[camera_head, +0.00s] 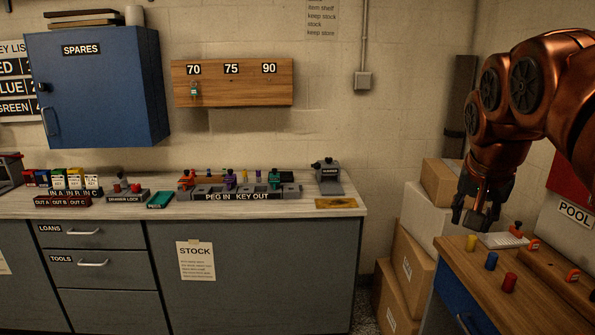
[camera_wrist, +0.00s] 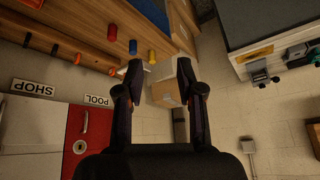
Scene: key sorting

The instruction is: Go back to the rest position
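My gripper (camera_head: 478,212) is at the right in the head view, above the far corner of the wooden side bench (camera_head: 490,275). In the wrist view my gripper (camera_wrist: 157,70) has its two fingers apart with nothing held between them. My copper-coloured arm reaches in from the right edge. A yellow peg (camera_head: 471,242), a blue peg (camera_head: 491,261) and a red peg (camera_head: 509,282) stand on the side bench, below and apart from the gripper.
Cardboard boxes (camera_head: 405,265) are stacked between the side bench and the grey counter (camera_head: 350,200). The counter carries the peg and key tray (camera_head: 245,194). A blue SPARES cabinet (camera_head: 100,90) and a wooden key board (camera_head: 232,90) hang on the wall. Orange-handled items lie along the side bench.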

